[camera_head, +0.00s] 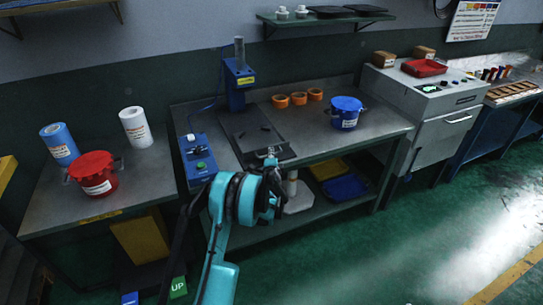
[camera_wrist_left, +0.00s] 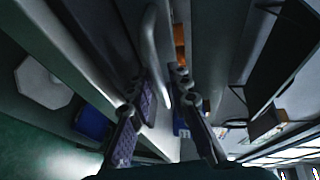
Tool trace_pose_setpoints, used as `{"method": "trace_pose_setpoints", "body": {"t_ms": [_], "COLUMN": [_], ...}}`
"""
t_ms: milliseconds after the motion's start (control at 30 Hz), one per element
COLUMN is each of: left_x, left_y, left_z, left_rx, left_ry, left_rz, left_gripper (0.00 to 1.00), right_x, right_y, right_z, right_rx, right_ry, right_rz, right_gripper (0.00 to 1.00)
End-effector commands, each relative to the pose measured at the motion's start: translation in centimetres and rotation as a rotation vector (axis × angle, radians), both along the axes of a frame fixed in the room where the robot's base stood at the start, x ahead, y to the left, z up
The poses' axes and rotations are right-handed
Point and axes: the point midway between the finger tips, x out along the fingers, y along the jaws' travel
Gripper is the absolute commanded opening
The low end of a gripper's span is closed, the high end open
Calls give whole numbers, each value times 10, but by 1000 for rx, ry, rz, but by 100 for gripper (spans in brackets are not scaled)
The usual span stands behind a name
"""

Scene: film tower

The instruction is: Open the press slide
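The press (camera_head: 238,80) has a blue column and stands at the back of the middle workbench. Its dark slide plate (camera_head: 245,128) lies flat in front of the column, with small dark parts on it. My left gripper (camera_head: 271,158) is at the front edge of the slide, at the bench's front. In the left wrist view my gripper (camera_wrist_left: 166,105) has its padded fingers apart, with a pale bar (camera_wrist_left: 151,35), likely the slide's handle, running up close to the fingertips. I cannot tell whether the fingers touch it. My right gripper is in neither view.
A blue control box (camera_head: 198,160) stands left of the slide. Orange rolls (camera_head: 298,98) and a blue pot (camera_head: 346,112) stand to the right. A red pot (camera_head: 93,173) is on the left bench. A lower shelf holds a blue tray (camera_head: 344,187).

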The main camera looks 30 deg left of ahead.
Motion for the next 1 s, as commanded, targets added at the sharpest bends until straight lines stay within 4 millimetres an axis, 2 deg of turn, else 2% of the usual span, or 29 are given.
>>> {"method": "trace_pose_setpoints", "body": {"t_ms": [133, 233, 600, 700, 1000], "left_x": [-3, -12, -80, -93, -106], "left_y": [-1, -6, -40, -47, -53], "left_z": [1, 3, 18, 20, 23], "left_rx": [0, 1, 1, 0, 0], "left_ry": [0, 0, 0, 0, 0], "left_rz": [0, -1, 0, -1, 0], "left_gripper": [18, 18, 18, 18, 18], "right_x": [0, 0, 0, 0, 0], "right_y": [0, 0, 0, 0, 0], "right_z": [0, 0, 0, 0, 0], "right_rx": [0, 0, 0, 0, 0], "right_ry": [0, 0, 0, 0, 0], "right_rz": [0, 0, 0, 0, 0], "right_gripper": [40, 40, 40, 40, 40]}}
